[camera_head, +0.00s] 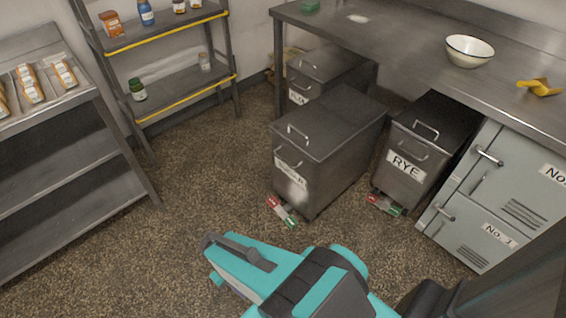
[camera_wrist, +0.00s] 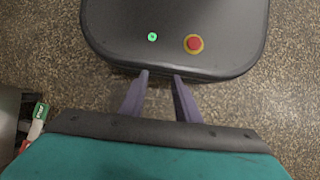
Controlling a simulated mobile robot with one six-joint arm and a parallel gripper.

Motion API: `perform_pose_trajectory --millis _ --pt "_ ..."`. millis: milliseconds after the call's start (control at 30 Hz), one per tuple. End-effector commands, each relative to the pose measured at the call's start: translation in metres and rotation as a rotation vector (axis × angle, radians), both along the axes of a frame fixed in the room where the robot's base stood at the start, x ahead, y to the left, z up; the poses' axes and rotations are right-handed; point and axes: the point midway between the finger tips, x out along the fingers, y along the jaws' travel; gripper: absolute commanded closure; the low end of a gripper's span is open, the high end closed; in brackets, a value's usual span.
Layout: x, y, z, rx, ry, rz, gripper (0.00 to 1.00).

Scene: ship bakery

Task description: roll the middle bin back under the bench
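The middle bin (camera_head: 325,140) is a dark grey metal bin with a lid handle, a front handle and a white label partly lost in glare. It stands out in front of the bench (camera_head: 410,60), farther forward than its neighbours. A red-and-green pedal (camera_head: 281,211) sits at its foot; a similar green-and-red piece (camera_wrist: 36,122) shows at the left edge of the wrist view. My turquoise arm is in front of the bin in the head view, fingertips hidden there. In the wrist view my gripper (camera_wrist: 161,76) has its two purple fingers apart, nothing between them.
The RYE bin (camera_head: 420,150) stands right, another bin (camera_head: 325,72) left, both under the bench. Grey lockers (camera_head: 500,190) are at the right. Shelving (camera_head: 185,85) and a steel rack (camera_head: 60,165) stand left. Speckled floor (camera_head: 190,190) is clear between rack and bin.

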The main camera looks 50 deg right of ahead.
Motion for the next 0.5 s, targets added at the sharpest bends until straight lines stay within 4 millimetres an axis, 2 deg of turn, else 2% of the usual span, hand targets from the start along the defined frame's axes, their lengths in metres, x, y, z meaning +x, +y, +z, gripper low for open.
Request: perform_pose_trajectory --millis 200,500 --pt "0.024 -0.028 -0.011 -0.067 -0.029 0.042 0.71" --pt "0.058 -0.064 -0.014 -0.174 -0.072 0.096 0.71"
